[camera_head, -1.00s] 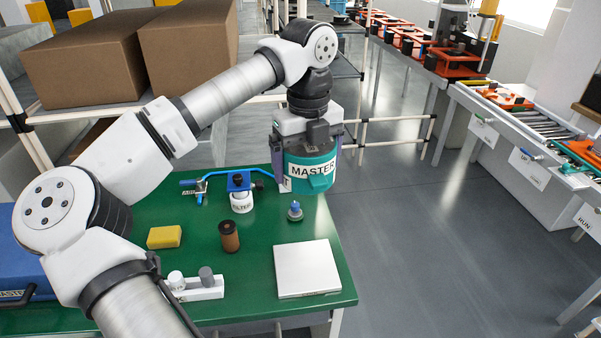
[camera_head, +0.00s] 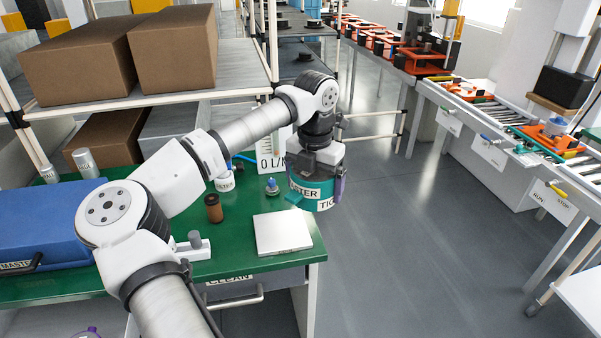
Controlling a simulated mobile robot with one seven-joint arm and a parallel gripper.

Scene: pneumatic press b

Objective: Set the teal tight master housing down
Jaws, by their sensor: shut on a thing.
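The teal master housing (camera_head: 313,192) is a short round body with white labels reading "...STER" and "TIG...". My gripper (camera_head: 315,168) is shut on it from above, with a purple finger visible on its right side. The housing hangs upright in the air by the right edge of the green table (camera_head: 240,260), apart from the white square plate (camera_head: 283,233). The far finger is hidden behind the housing.
A brown cylinder (camera_head: 213,208), a small blue-topped part (camera_head: 271,186) and a blue case (camera_head: 50,235) stand on the green table. Cardboard boxes (camera_head: 175,50) sit on a shelf behind. A roller conveyor (camera_head: 530,135) runs at the right. Open floor lies between.

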